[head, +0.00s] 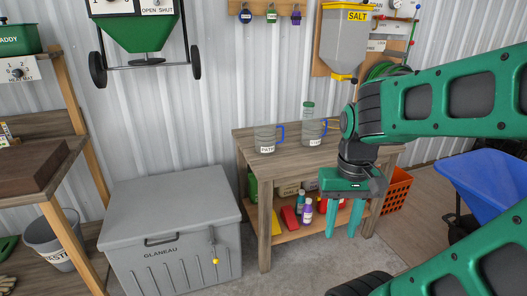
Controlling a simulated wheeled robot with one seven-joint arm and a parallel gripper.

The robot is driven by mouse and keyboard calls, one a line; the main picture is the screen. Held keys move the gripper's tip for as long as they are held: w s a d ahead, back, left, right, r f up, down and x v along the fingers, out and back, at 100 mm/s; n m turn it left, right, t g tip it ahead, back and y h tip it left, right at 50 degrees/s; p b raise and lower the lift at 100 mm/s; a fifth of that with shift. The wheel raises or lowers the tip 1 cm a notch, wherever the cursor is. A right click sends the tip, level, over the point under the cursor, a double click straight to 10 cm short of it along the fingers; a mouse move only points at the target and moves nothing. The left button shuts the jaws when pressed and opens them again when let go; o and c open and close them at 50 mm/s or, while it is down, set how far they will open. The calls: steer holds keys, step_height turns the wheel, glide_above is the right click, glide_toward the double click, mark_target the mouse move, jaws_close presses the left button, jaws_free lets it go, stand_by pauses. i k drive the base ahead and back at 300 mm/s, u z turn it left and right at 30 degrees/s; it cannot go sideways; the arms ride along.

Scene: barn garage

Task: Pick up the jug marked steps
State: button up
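Two clear jugs with blue handles stand upright on the wooden workbench (232,141). The left jug (265,135) has a white label that seems to read "PATH". The right jug (311,130) has a white label too small to read surely, so I cannot confirm it says "steps". My gripper (343,225) points down in front of the bench's right part, with its two green fingers apart and nothing between them. It is to the right of and nearer than both jugs, touching neither.
A green-lidded container (308,107) stands behind the right jug. Bottles (307,212) sit on the bench's lower shelf. A grey chest (172,225) is left of the bench, an orange crate (397,190) and blue wheelbarrow (485,180) right. A yellow-based salt hopper (345,40) hangs above.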

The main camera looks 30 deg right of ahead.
mark_target(312, 125)
steer(key=u, duration=0.75)
steer(key=k, duration=1.75)
steer(key=z, duration=1.2)
steer(key=i, duration=1)
steer(key=u, duration=0.05)
